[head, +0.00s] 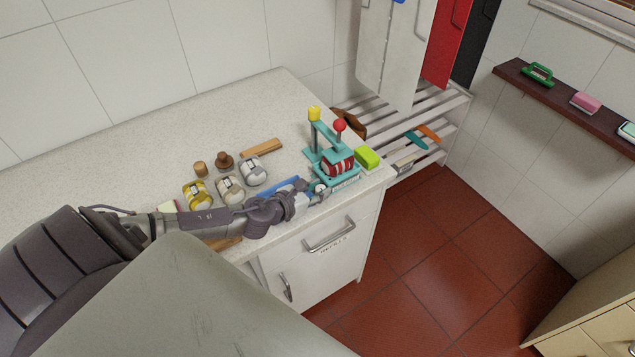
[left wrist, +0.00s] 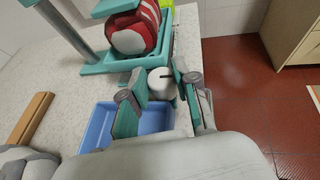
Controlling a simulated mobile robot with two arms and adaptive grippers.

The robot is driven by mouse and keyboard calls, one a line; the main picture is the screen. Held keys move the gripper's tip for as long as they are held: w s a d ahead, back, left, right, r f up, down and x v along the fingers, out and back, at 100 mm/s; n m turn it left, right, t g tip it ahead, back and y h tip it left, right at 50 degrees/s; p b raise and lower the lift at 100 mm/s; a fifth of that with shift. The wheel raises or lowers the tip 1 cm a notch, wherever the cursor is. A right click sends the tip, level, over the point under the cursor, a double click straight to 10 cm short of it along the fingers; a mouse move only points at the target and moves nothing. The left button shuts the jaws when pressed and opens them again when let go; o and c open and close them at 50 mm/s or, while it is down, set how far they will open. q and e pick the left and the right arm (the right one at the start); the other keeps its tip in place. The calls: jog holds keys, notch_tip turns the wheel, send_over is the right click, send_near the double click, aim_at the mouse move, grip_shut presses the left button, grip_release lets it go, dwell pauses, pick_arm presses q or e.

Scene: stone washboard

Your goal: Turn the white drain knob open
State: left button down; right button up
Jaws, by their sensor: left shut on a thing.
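The white drain knob (left wrist: 161,84) sits at the front of a teal stand (head: 334,178) near the counter's front edge. It shows as a small pale round part in the head view (head: 320,187). My left gripper (left wrist: 164,92) is shut on the knob, with one finger on each side of it. In the head view my left gripper (head: 314,194) reaches the stand from the left. The stand holds a red and white striped item (head: 338,162) and has a red-ball lever (head: 340,125) and a yellow-topped post (head: 314,114). My right gripper is not in view.
A blue tray (left wrist: 92,124) lies just beside and under my left gripper. A yellow-green block (head: 367,157) stands right of the stand. Several cans, such as a white one (head: 253,171), and a wooden bar (head: 262,147) are on the counter. The back of the counter is clear.

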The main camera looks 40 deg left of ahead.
pick_arm(q)
jog(key=c, duration=0.9)
grip_release()
jog(key=shift+o, duration=0.2)
jog(key=v, duration=1.2)
